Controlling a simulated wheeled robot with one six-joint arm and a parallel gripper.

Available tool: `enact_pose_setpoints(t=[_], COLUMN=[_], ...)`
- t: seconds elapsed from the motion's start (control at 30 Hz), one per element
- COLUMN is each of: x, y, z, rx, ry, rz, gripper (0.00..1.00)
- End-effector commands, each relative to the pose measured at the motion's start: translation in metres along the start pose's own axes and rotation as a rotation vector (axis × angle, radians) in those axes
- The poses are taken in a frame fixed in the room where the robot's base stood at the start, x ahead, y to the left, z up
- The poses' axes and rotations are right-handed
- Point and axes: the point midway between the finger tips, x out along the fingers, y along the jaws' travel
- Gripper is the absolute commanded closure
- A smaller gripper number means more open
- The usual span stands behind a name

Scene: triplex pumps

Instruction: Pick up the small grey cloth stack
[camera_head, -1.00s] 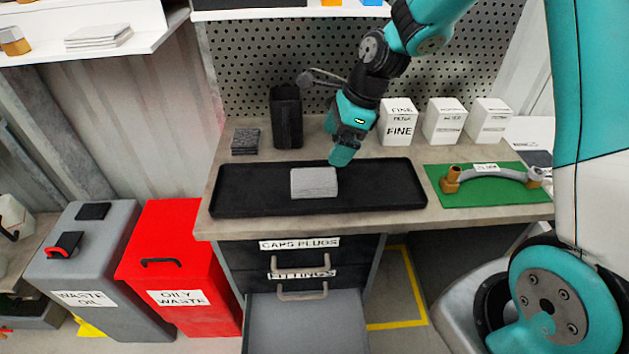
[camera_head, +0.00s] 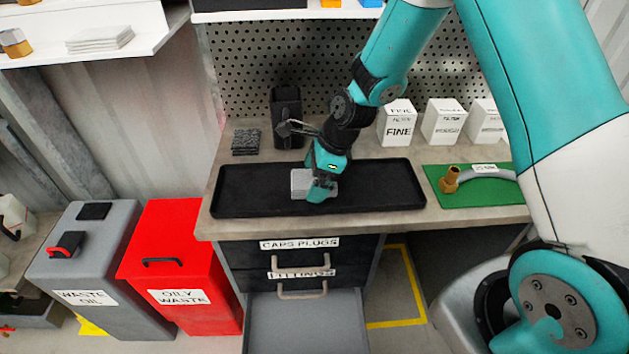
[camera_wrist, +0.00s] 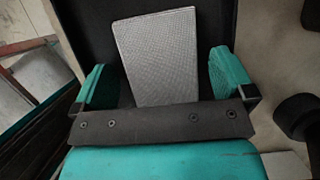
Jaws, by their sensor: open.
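The small grey cloth stack (camera_head: 300,183) lies in the black tray (camera_head: 391,188) on the workbench. In the head view my gripper (camera_head: 321,190) is over its right part and hides some of it. In the wrist view the light grey, woven-looking stack (camera_wrist: 158,57) lies between the two teal fingers of my gripper (camera_wrist: 162,82). The fingers are open, with a gap on each side of the stack. The lower end of the stack is hidden behind the gripper's dark palm bar. I cannot tell the exact height of the fingertips above the tray.
A dark grey stack (camera_head: 246,142) and a black upright holder (camera_head: 286,117) stand behind the tray. White filter boxes (camera_head: 397,124) stand at the back right. A green mat (camera_head: 467,204) with a hose lies at right. A drawer (camera_head: 306,322) is open below.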

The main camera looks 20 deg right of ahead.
Motion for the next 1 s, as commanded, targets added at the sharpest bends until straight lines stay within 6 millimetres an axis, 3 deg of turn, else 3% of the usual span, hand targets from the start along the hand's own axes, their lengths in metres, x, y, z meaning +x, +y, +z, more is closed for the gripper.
enact_pose_setpoints(t=[0.4,0.6,1.0], x=[0.0025,0.0024,-0.0047], y=[0.0002,0.0003,-0.0006], z=[-0.0014,-0.0013,0.0021], rx=[0.001,0.000,-0.001], ry=[0.001,0.000,-0.001], rz=[0.001,0.001,-0.002], gripper=[0.02,0.45,0.45])
